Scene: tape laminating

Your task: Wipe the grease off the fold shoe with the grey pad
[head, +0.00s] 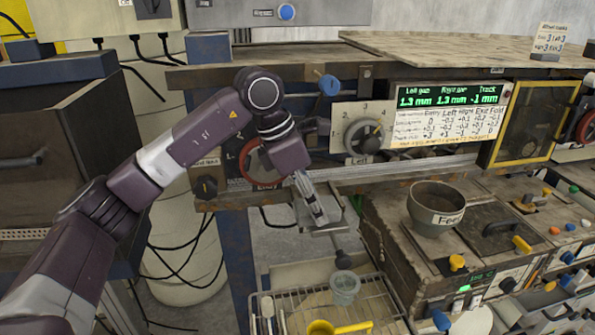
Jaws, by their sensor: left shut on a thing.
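My left gripper (319,217) reaches in from the left and points down in front of the machine's front edge. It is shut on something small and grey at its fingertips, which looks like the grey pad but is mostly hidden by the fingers. A flat grey metal piece (339,227), likely the fold shoe, is right under and beside the fingertips. I cannot tell whether the pad touches it, and no grease can be made out at this size. My right gripper is not in view.
A red dial (250,166) and a grey dial (363,136) are close to my left wrist. A grey bowl (436,208) sits on the control bench to the right.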

